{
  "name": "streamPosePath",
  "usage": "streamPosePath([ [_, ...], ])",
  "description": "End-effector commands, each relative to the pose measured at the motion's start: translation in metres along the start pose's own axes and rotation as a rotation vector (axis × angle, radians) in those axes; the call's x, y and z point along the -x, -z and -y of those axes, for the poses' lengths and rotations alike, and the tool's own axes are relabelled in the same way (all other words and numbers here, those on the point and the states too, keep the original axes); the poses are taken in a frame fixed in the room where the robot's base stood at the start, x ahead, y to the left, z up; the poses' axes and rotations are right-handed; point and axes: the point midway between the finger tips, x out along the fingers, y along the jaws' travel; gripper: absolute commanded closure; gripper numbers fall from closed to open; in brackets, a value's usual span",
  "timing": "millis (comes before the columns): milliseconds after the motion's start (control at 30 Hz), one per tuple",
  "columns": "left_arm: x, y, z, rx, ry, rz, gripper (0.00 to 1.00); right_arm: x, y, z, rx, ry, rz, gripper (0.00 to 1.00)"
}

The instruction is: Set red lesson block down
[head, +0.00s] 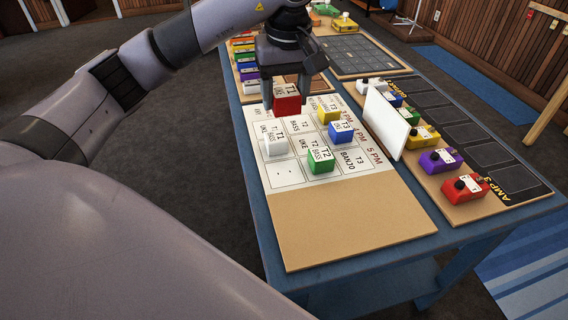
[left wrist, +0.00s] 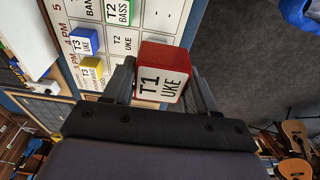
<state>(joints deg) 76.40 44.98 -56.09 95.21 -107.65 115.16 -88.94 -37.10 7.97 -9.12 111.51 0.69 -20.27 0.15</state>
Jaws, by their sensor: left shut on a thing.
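The red lesson block (head: 287,104), with a white label reading T1 UKE, is between the fingers of my left gripper (head: 287,92). It also shows in the left wrist view (left wrist: 164,72), where the left gripper (left wrist: 163,80) has a finger on each side of it. The block is over the upper-left part of the white schedule grid (head: 284,171). I cannot tell whether it touches the board. A white block (head: 275,144), a green block (head: 321,160), a blue block (head: 341,133) and a yellow block (head: 327,114) stand on the grid. My right gripper is not in view.
A white upright panel (head: 385,124) stands right of the grid. Beyond it, a board (head: 456,210) holds several coloured pedals. A rack of coloured blocks (head: 244,61) is behind the gripper. The tan front of the schedule board (head: 350,226) is bare.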

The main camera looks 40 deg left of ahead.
Motion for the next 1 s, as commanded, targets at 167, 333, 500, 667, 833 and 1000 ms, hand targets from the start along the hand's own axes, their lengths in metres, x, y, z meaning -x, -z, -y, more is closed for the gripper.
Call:
streamPosePath([
  [167,-0.044,-0.008,0.001,-0.002,0.005,0.005,0.73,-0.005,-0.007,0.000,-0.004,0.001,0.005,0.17],
  [333,-0.086,-0.014,0.001,-0.001,0.005,0.003,0.73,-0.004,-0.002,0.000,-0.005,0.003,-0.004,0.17],
  [500,-0.116,-0.018,0.001,0.000,0.002,0.002,0.73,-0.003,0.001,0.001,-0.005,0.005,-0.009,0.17],
  [667,-0.127,-0.019,0.000,0.000,0.001,0.001,0.73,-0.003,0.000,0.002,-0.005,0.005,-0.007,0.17],
  [833,-0.147,-0.023,0.001,0.000,0.003,0.002,0.73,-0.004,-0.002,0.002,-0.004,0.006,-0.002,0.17],
  [1000,-0.167,-0.026,0.000,-0.001,0.000,0.001,0.73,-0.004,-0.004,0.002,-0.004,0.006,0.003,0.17],
])
